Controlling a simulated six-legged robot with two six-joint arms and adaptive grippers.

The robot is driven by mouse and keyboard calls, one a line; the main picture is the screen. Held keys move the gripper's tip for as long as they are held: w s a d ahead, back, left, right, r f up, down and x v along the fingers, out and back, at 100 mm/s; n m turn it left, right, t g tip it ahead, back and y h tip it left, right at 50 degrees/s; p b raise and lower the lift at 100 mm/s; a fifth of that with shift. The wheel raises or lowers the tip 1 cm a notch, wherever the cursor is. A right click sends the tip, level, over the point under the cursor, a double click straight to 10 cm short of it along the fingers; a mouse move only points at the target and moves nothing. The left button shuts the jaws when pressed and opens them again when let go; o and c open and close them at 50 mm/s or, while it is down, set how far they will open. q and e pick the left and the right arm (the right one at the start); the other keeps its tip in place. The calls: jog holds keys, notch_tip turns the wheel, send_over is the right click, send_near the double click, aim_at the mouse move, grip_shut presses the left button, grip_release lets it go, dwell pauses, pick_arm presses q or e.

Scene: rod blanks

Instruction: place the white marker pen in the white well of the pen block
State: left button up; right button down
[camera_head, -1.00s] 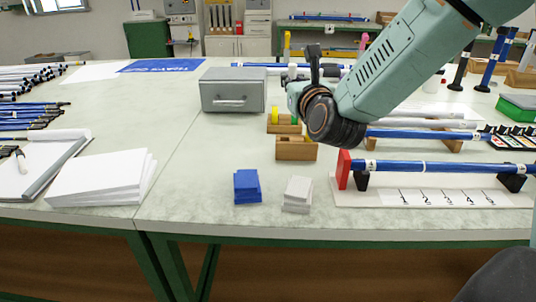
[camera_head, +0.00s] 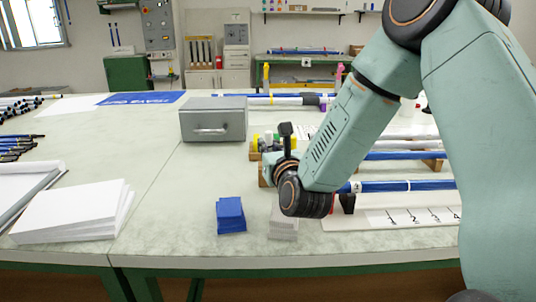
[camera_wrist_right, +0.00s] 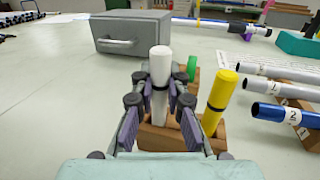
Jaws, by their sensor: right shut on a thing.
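The white marker pen (camera_wrist_right: 160,78) stands about upright between the fingers of my right gripper (camera_wrist_right: 160,100) in the right wrist view. The gripper is shut on it. The wooden pen block (camera_wrist_right: 150,138) is under the pen, with a yellow pen (camera_wrist_right: 220,95) upright at its right. The pen's lower end is close to the block's top; I cannot tell whether it is inside a well. In the head view my right gripper (camera_head: 272,158) is at the pen block (camera_head: 263,180), whose front is mostly hidden by my wrist. My left gripper is not in view.
A green pen (camera_wrist_right: 192,68) stands behind the block. A grey drawer box (camera_head: 213,120) is behind to the left. Blue stacked pieces (camera_head: 230,215) and grey ones (camera_head: 283,222) lie in front. Tubes on supports (camera_head: 405,186) lie to the right. The table's left middle is clear.

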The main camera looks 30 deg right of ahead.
jog(key=shift+w+f, duration=0.1)
jog(key=shift+f, duration=0.55)
jog(key=shift+w+a, duration=0.1)
jog(key=shift+w, duration=0.05)
jog(key=shift+s+f+b, duration=0.1)
jog(key=shift+s+b, duration=0.1)
jog(key=shift+b, duration=0.1)
jog(key=c, duration=1.6)
grip_release()
jog(key=shift+w, duration=0.15)
jog(key=shift+o, duration=1.2)
